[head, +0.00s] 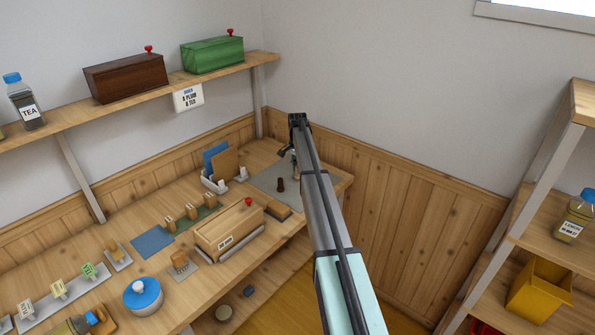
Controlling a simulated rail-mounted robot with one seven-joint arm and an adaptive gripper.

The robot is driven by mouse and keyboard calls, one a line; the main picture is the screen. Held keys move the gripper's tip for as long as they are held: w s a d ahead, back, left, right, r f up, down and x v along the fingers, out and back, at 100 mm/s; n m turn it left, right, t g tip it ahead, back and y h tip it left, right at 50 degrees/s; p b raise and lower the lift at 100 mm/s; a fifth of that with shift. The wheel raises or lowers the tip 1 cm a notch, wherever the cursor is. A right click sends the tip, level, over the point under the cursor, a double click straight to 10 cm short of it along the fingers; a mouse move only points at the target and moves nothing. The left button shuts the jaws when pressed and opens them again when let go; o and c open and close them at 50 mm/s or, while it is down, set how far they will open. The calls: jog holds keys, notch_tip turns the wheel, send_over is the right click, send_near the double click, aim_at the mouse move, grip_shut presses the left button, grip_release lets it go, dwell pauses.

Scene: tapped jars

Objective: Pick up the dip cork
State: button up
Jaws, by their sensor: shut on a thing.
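My arm reaches from the lower right to the far right end of the workbench. My gripper (285,154) is at the arm's far end, above the grey mat (262,178). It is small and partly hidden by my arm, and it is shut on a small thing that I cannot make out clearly. A small dark brown upright piece (281,185) stands on the grey mat below the gripper. I cannot tell whether that piece or the held thing is the dip cork.
A wooden box with a red knob (228,229) stands left of the mat. A white rack (214,184) holds blue and brown boards behind it. A blue-lidded pot (143,296) is nearer. A shelf (180,88) runs above the bench; shelving (545,235) stands right.

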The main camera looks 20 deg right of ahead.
notch_tip(320, 180, up, 19)
jog(key=b, duration=0.4)
jog(key=shift+o, duration=0.3)
jog(key=shift+r, duration=0.1)
